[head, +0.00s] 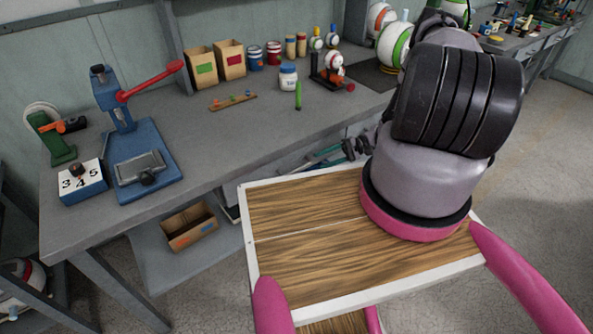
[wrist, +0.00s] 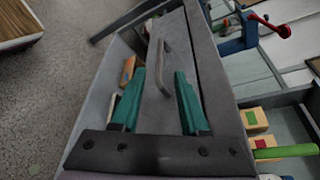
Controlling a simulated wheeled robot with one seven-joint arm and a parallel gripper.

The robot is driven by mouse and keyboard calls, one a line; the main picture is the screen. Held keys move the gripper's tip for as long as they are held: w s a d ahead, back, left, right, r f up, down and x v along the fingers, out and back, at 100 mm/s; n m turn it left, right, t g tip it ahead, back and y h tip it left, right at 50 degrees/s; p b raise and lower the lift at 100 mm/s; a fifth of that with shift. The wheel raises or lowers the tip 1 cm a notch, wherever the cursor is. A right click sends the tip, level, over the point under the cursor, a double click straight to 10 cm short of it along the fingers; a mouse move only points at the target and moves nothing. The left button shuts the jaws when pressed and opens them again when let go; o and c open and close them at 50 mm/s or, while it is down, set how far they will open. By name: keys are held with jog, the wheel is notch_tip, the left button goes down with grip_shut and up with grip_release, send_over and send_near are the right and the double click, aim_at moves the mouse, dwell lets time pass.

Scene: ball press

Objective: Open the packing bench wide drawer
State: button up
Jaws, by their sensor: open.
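The wide drawer's grey front (wrist: 205,60) fills the middle of the wrist view and looks shut. Its light grey bar handle (wrist: 163,60) runs nearly upright in that picture. My gripper (wrist: 160,72) has two teal fingers, spread apart and empty. The handle's lower end shows between the fingertips; I cannot tell if it lies within their reach or just beyond. In the head view my gripper (head: 322,156) is small and partly hidden by my arm, near the bench's front edge. The handle cannot be made out there.
The packing bench (head: 200,120) carries a blue press (head: 140,160) with a red lever, a number block (head: 82,182), cardboard boxes (head: 215,64) and jars. A cardboard box (head: 190,228) sits on the lower shelf. Open floor (head: 540,190) lies to the right.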

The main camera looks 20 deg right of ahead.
aim_at(300, 168)
jog(key=x, duration=1)
jog(key=shift+a+f, duration=0.1)
jog(key=shift+a, duration=0.1)
grip_shut()
dwell(1.1)
